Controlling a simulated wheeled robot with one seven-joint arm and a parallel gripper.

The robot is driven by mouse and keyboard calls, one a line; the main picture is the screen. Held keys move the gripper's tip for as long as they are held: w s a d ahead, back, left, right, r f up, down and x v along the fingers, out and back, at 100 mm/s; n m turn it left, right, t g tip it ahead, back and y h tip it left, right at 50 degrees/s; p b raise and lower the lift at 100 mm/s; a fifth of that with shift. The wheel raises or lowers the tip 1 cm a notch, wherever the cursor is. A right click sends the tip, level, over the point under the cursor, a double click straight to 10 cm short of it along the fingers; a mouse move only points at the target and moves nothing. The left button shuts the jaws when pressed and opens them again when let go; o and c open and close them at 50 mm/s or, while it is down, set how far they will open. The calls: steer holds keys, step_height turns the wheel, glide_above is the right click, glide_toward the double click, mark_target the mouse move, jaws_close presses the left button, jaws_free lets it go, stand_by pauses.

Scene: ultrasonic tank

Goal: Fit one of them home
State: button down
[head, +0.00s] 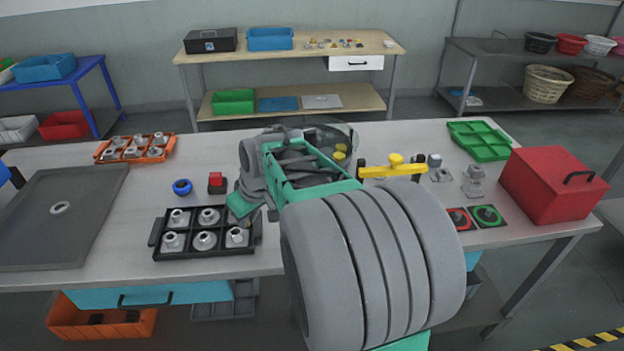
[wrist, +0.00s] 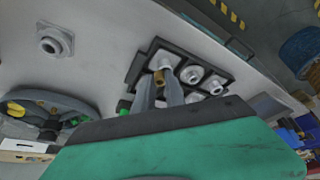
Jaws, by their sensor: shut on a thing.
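My gripper (wrist: 162,90) is shut on a small brown, brass-coloured piece (wrist: 164,77), seen between the fingertips in the wrist view. The fingers hang over or close to a black tray (wrist: 133,70) of grey flanged fittings; whether the piece touches anything there I cannot tell. In the head view the tray (head: 196,256) holds several fittings, such as one at its front middle (head: 204,240). My arm and gripper hide its right back corner and the held piece. A lone flanged fitting (wrist: 54,42) stands on the table in the wrist view.
An orange tray (head: 137,156) of similar parts sits at the back left. A blue ring (head: 182,187) and a red block (head: 217,183) stand behind the black tray. A dark mat (head: 50,225) lies left; a red box (head: 553,184) stands right.

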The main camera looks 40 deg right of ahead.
steer(key=s+d+n+p, duration=0.2)
steer(key=s+d+p, duration=0.15)
steer(key=d, duration=1.65)
steer(key=shift+y, duration=0.4)
steer(key=shift+a+f+b, duration=0.2)
steer(key=shift+f+b, duration=2.25)
steer(key=shift+f, duration=0.45)
steer(key=shift+s+a+f+b, duration=0.1)
steer(key=shift+s+f+b, duration=0.15)
steer(key=shift+f+b, duration=0.4)
steer(key=c, duration=1.3)
jaws_free()
steer(key=shift+f, duration=0.1)
steer(key=v, duration=0.8)
steer(key=shift+w+r+b, duration=0.2)
steer(key=shift+r+b, duration=0.1)
steer(key=shift+r, duration=0.05)
